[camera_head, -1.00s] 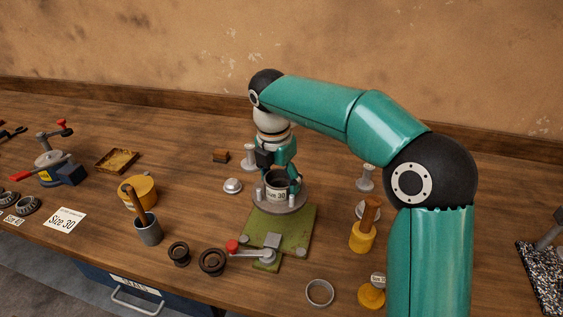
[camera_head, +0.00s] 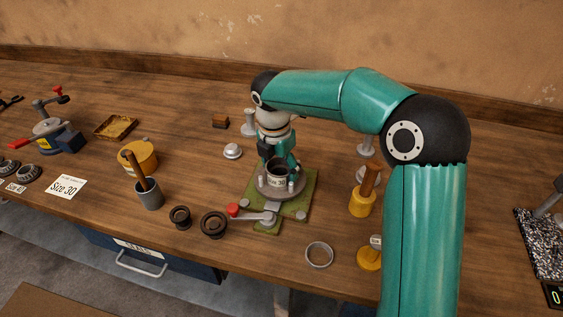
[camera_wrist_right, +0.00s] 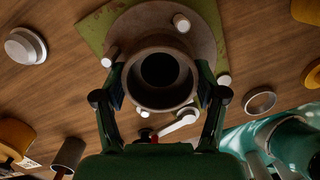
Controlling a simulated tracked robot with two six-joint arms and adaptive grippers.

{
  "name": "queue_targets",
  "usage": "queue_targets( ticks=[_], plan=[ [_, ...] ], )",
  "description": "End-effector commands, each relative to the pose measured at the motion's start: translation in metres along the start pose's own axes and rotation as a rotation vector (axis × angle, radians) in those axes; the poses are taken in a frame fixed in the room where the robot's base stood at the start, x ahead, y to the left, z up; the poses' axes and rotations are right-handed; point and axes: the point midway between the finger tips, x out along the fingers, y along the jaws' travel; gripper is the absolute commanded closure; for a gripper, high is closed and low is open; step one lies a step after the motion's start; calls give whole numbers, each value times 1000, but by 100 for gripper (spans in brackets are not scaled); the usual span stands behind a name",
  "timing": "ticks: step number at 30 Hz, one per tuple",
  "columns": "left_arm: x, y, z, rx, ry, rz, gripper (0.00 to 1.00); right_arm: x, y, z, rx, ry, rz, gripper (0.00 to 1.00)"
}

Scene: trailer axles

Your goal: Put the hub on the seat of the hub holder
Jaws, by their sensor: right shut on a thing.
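My right gripper (camera_head: 279,168) is shut on the hub from above, one finger on each side. In the right wrist view the hub (camera_wrist_right: 160,99) sits between the fingers (camera_wrist_right: 160,82), with the round seat (camera_wrist_right: 205,45) and its short pins behind. I cannot tell whether the hub touches the seat. My left gripper is not in view.
Two dark rings (camera_head: 214,224) lie left of the lever, and a pale ring (camera_head: 319,254) lies front right. A grey cup (camera_head: 149,194) and a yellow pot (camera_head: 140,157) stand left. A yellow pot with a wooden handle (camera_head: 362,203) stands right.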

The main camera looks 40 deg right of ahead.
Motion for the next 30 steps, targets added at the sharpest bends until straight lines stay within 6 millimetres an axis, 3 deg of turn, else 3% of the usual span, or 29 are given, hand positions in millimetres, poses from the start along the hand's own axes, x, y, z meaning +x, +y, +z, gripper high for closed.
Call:
queue_targets(
  ticks=[5,6,9,22,30],
  plan=[
    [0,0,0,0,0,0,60,-2,1,1,2,-3,6,99],
    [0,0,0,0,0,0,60,1,0,0,0,0,0,23],
    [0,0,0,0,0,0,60,1,0,0,0,0,0,6],
    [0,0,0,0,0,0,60,-4,0,0,1,0,1,4],
    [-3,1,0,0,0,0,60,-43,1,1,1,-1,5,4]
  ],
)
